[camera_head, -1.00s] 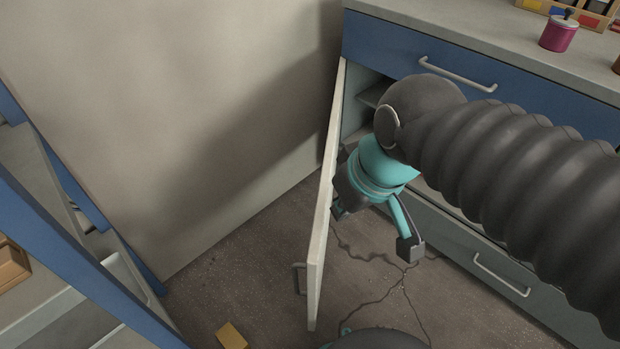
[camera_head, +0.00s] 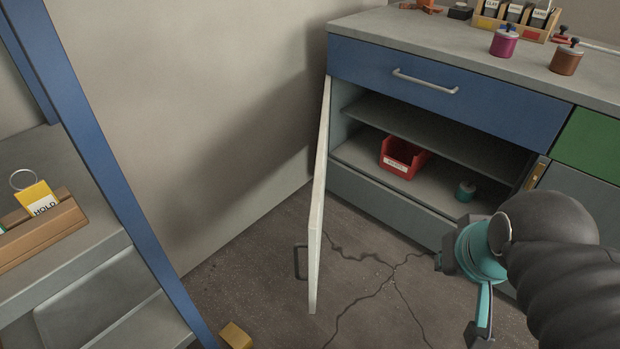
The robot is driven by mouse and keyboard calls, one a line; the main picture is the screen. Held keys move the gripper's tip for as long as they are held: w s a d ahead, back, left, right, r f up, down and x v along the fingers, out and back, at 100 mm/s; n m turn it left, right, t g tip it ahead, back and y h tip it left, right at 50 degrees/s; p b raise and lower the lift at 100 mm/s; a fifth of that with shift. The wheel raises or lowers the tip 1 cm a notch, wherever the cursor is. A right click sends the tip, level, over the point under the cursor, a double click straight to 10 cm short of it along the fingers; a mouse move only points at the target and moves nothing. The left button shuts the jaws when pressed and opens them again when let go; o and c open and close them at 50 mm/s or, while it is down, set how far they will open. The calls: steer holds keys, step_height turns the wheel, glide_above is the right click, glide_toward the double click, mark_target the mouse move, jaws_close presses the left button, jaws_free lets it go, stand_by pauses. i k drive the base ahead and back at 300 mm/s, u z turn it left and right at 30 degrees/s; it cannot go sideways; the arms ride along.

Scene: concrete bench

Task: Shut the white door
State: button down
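The white door (camera_head: 319,200) stands wide open, seen almost edge-on, hinged at the left side of the cabinet below the blue drawer (camera_head: 440,88). Its dark handle (camera_head: 300,262) shows near the free end, on the left face. My gripper (camera_head: 458,297) is at the lower right, in front of the cabinet and to the right of the door, well apart from it. Its two fingers are spread and nothing shows between them. My dark arm hides part of the cabinet's right side.
Inside the cabinet are a shelf, a red bin (camera_head: 403,158) and a teal jar (camera_head: 466,190). Jars and a card rack (camera_head: 515,20) stand on the worktop. A blue-framed rack (camera_head: 110,170) is at the left, with a yellow block (camera_head: 235,336) on the floor.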

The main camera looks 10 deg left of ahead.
mark_target(315, 226)
steer(key=z, duration=1.1)
steer(key=i, duration=0.8)
steer(key=u, duration=1.95)
